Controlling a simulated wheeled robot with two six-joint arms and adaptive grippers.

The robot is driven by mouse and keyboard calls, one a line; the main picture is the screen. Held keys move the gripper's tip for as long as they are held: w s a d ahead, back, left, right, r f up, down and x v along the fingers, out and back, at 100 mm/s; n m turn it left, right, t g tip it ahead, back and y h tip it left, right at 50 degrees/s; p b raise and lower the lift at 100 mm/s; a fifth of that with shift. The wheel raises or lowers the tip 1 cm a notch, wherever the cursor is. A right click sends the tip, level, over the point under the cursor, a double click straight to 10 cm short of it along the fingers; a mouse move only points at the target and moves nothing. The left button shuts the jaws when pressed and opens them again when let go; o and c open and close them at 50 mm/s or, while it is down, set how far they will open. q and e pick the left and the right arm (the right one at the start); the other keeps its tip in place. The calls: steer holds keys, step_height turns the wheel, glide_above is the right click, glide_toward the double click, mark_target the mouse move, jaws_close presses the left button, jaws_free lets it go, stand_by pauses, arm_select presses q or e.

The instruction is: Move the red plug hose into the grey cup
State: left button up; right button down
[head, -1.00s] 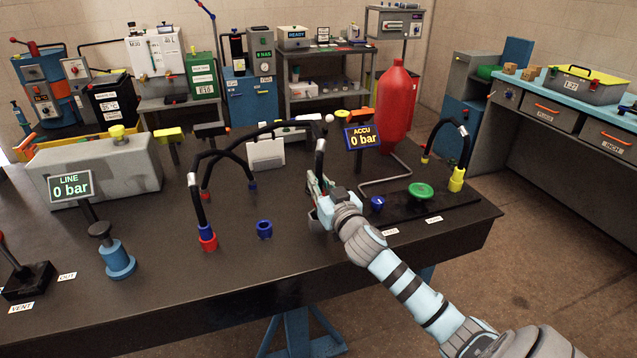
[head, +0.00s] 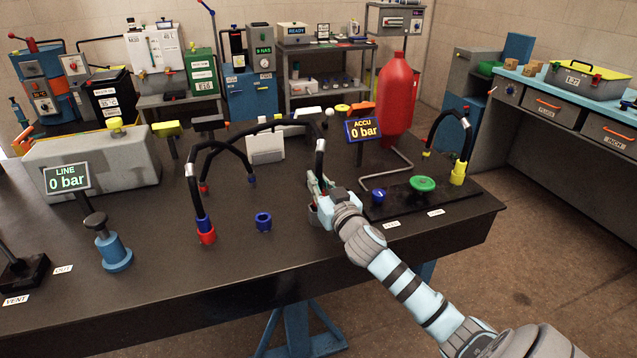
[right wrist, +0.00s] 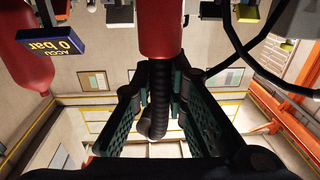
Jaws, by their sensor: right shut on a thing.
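My right gripper (head: 318,190) is shut on the red plug hose, at its upright right end above the table. In the right wrist view the red plug (right wrist: 160,28) fills the top centre, and its black ribbed hose (right wrist: 159,105) runs between my two fingers (right wrist: 158,100). My gripper hides the red plug there. My left gripper is not in view.
An empty blue cup (head: 264,222) stands left of my gripper. The black valve plate with a green knob (head: 422,184) lies close on the right, below the ACCU sign (head: 363,130). The table front is clear.

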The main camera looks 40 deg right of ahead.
steer(key=shift+f+b, duration=0.7)
steer(key=shift+f, duration=0.2)
steer(key=c, duration=1.5)
jaws_free()
steer(key=shift+r, duration=0.1)
steer(key=shift+s, duration=0.1)
steer(key=v, duration=1.2)
